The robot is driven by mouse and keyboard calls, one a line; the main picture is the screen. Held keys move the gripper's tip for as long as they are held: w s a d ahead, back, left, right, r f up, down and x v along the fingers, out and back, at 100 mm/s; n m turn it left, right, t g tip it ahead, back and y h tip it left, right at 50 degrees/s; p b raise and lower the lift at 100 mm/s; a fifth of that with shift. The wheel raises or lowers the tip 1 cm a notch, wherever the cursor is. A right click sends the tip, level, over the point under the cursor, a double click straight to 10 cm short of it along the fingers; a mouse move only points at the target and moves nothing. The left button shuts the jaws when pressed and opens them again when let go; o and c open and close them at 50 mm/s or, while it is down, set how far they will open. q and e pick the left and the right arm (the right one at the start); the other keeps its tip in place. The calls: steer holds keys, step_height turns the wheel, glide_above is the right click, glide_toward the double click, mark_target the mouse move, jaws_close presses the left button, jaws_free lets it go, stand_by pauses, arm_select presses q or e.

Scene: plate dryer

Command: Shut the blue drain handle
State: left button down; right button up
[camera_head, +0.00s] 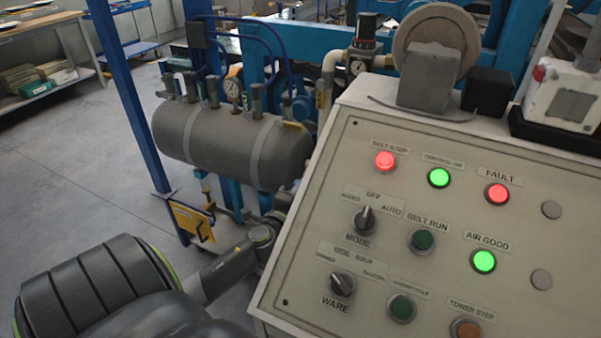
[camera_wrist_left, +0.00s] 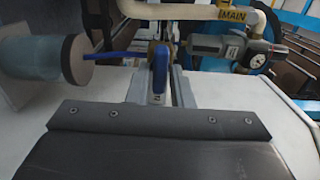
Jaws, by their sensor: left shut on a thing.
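The blue drain handle (camera_wrist_left: 160,68) shows in the left wrist view, upright between the grey fingers of my left gripper (camera_wrist_left: 160,92). The fingers are shut on it. A thin blue bar (camera_wrist_left: 112,56) runs left from beside the handle toward a grey round end; I cannot tell if it is the same part. In the head view my left arm reaches from the lower left to behind the control panel's left edge, and its fingertips and the handle are hidden there. My right gripper is not in view.
The control panel (camera_head: 330,300) with lit lamps fills the right of the head view. A grey tank (camera_head: 225,140) and a blue post (camera_head: 130,90) stand beyond my arm. In the wrist view a pipe with a yellow MAIN tag (camera_wrist_left: 232,16) and a gauge body (camera_wrist_left: 215,46) are close by.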

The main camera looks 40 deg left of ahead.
arm_select(q)
steer(key=shift+f, duration=0.1)
steer(key=c, duration=1.4)
jaws_free()
steer(key=shift+c, duration=0.2)
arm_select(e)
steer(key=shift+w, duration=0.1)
